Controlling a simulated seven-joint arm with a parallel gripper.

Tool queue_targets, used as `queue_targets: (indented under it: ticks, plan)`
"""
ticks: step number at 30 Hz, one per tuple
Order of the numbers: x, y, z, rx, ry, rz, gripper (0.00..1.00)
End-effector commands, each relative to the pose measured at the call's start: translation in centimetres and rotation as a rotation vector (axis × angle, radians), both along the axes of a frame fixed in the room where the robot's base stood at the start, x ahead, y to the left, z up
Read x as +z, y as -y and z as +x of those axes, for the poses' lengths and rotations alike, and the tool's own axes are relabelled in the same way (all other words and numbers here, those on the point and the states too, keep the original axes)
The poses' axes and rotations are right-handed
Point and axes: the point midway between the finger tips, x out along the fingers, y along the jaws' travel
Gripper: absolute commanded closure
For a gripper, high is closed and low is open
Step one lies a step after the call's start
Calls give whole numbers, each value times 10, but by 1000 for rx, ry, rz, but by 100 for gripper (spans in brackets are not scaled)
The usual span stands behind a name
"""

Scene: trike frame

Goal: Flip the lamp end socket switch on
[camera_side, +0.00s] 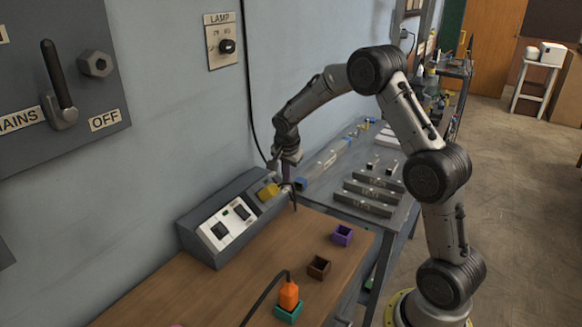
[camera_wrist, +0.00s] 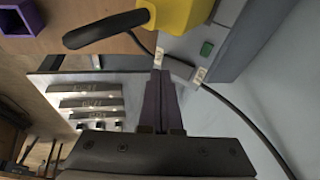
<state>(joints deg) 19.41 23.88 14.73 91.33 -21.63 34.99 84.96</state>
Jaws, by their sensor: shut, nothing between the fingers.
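The grey socket box (camera_side: 225,262) stands at the back of the wooden bench against the wall. A yellow plug (camera_side: 268,190) sits at its far end, and it also shows at the top of the wrist view (camera_wrist: 180,14). Beside the plug, a small grey switch (camera_wrist: 180,68) lies between two white labels too small to read. A green piece (camera_wrist: 207,48) is on the box near it. My gripper (camera_side: 287,178) is at this far end; its fingers (camera_wrist: 162,80) are shut and empty, with tips close beside the switch. Contact and switch position cannot be told.
A black cable (camera_wrist: 235,108) runs past the fingers. A side table (camera_side: 312,197) carries grey bars. The LAMP panel (camera_side: 221,42) is on the wall.

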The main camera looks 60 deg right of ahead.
Motion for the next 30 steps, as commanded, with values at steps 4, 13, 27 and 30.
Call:
queue_targets:
  ticks: [4,13,27,30]
  plan:
    - [-7,0,5,1,1,0,100]
    - [-8,0,6,1,2,0,100]
    - [-13,0,6,0,0,1,100]
    - [-10,0,7,0,0,0,100]
